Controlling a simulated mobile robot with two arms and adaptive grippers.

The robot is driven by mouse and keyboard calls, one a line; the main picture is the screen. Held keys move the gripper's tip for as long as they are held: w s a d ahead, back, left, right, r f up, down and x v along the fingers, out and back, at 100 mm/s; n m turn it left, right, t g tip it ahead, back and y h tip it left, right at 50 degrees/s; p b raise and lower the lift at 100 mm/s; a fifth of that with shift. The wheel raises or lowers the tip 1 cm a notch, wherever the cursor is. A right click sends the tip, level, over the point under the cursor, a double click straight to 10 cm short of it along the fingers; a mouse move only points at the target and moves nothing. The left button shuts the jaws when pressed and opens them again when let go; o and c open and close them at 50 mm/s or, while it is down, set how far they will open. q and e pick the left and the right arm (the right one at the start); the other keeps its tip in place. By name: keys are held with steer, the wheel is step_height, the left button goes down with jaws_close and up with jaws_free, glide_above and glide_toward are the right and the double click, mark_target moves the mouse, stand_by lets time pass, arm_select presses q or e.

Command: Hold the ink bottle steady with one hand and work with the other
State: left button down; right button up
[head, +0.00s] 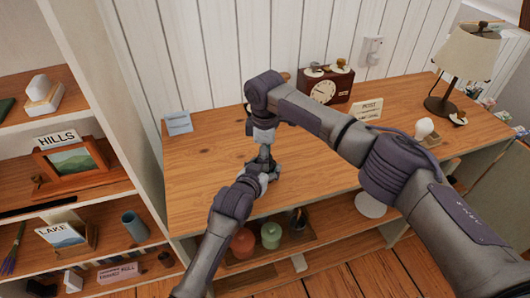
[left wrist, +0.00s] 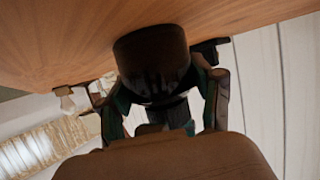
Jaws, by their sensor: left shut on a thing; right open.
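The ink bottle (left wrist: 152,62) is a dark, rounded shape in the left wrist view, against the wooden desk top. My left gripper (left wrist: 158,100) has a finger on each side of it and is shut on it. In the head view my left gripper (head: 263,172) is low over the desk, and the bottle is mostly hidden there by the grippers. My right gripper (head: 265,152) points down right above the left one and is open. I cannot tell whether its fingers touch the bottle's top.
The desk (head: 200,160) is clear left of the grippers. A dark red clock (head: 325,87), a small sign (head: 367,110), a white bulb-shaped thing (head: 424,128) and a lamp (head: 466,55) stand behind and right. A bookshelf (head: 95,110) rises at left. Pots (head: 271,235) sit on the shelf below.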

jaws_close()
steer(key=m, duration=0.5)
steer(key=shift+a, duration=0.1)
steer(key=m, duration=0.3)
steer(key=shift+o, duration=0.7)
jaws_free()
step_height(320, 180, up, 12)
arm_select(q)
steer(key=shift+c, duration=0.5)
jaws_free()
